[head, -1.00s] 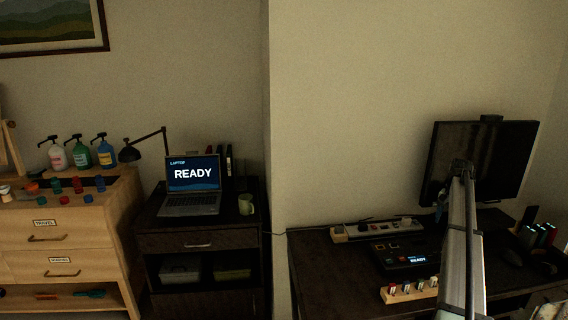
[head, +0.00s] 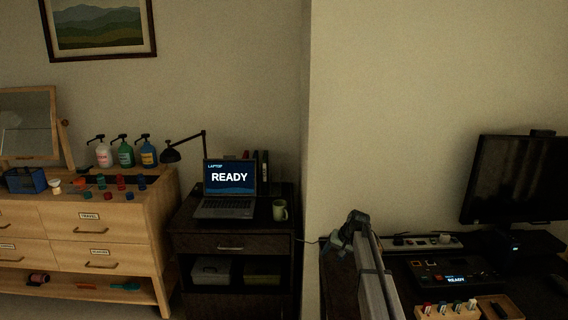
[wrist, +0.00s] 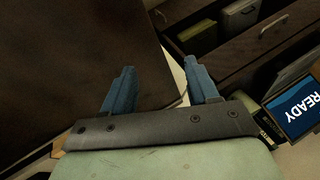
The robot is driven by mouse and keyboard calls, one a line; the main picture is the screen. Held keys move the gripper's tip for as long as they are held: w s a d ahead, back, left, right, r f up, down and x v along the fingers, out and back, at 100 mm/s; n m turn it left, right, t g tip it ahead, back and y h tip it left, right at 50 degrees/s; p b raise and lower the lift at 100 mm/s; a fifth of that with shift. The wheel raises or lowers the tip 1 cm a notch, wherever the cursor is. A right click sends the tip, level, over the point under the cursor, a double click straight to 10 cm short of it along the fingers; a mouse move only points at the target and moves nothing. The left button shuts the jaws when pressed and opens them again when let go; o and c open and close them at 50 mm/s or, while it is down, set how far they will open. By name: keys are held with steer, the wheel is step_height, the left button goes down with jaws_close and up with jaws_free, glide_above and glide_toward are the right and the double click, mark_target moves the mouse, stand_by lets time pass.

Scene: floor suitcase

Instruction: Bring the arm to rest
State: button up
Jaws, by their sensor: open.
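My gripper shows in the wrist view (wrist: 160,92), with its two blue fingers spread apart and nothing between them. In the head view my arm rises at the lower right, and the gripper end (head: 350,228) is at its top, in front of the wall corner and the left end of the dark desk (head: 340,285).
The dark nightstand (head: 235,243) bears a laptop (head: 229,185) reading READY, a green mug (head: 280,210) and a lamp (head: 180,152). A wooden dresser (head: 60,222) with pump bottles stands left. The desk holds a monitor (head: 515,180), a power strip (head: 428,241) and a console (head: 452,272).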

steer(key=s+a+f+n, duration=0.1)
steer(key=s+a+f, duration=0.25)
steer(key=a, duration=0.35)
steer(key=s+a+f+n, duration=0.1)
steer(key=s+a+f, duration=0.1)
steer(key=a+f, duration=0.3)
steer(key=s+a+f+g, duration=0.2)
steer(key=s+a+f, duration=0.1)
steer(key=s+f, duration=0.8)
steer(key=s+d+f+n+g+h, duration=0.1)
steer(key=s+f+g, duration=0.1)
steer(key=s+f, duration=0.7)
steer(key=s+d+f+n+g+h, duration=0.1)
steer(key=s+f, duration=0.5)
steer(key=s, duration=0.6)
steer(key=s+d+f+g, duration=0.1)
steer(key=s+d, duration=0.2)
steer(key=s, duration=0.7)
steer(key=s+d+f+m+g+h, duration=0.1)
steer(key=s+d, duration=0.3)
steer(key=s, duration=0.6)
steer(key=s+d+f+g, duration=0.2)
steer(key=s+d+g, duration=0.1)
steer(key=s, duration=0.7)
steer(key=shift+d+f+m+h, duration=0.15)
steer(key=shift+d+m+h, duration=0.15)
steer(key=shift+d+h, duration=0.15)
